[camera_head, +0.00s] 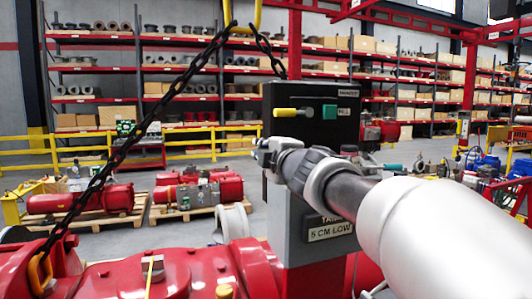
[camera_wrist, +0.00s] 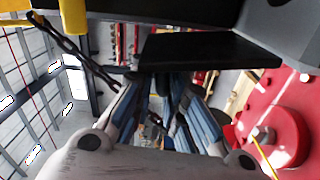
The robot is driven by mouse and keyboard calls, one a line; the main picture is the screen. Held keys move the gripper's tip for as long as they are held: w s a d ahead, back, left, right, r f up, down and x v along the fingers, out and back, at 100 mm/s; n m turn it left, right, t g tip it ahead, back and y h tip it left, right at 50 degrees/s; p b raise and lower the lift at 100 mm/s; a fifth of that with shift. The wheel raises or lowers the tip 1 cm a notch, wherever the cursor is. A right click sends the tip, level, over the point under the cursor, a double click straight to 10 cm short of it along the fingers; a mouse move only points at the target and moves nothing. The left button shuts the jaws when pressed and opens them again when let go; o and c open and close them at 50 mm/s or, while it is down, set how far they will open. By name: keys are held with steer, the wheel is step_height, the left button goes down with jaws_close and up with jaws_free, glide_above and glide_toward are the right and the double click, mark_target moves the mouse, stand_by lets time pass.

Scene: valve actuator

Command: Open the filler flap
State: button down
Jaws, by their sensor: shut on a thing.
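A black box (camera_head: 330,104) with a yellow-handled lever (camera_head: 293,112) and a green button (camera_head: 330,112) stands on a grey post in the head view. My gripper (camera_head: 263,153) is at the lower left of the box's front. In the wrist view, a black plate that looks like the filler flap (camera_wrist: 208,51) lies just beyond my fingertips. My gripper (camera_wrist: 152,88) is shut on its near edge there. The fingers hide the exact contact, and the flap's hinge cannot be made out. My wrist partly covers the box's lower front in the head view.
Red machinery (camera_head: 190,272) fills the lower left, and its round red part (camera_wrist: 272,135) shows at the right of the wrist view. A taut black chain (camera_head: 140,130) slants up to a yellow hook (camera_head: 242,15), left of the box. Shelves and yellow rails are far behind.

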steer(key=shift+a+f, duration=0.25)
steer(key=shift+f, duration=0.35)
steer(key=c, duration=1.8)
jaws_free()
steer(key=shift+c, duration=0.2)
steer(key=shift+o, duration=0.7)
steer(key=shift+s+r, duration=0.1)
steer(key=shift+r, duration=0.1)
steer(key=shift+r, duration=0.15)
steer(key=v, duration=1.2)
steer(key=shift+d, duration=0.1)
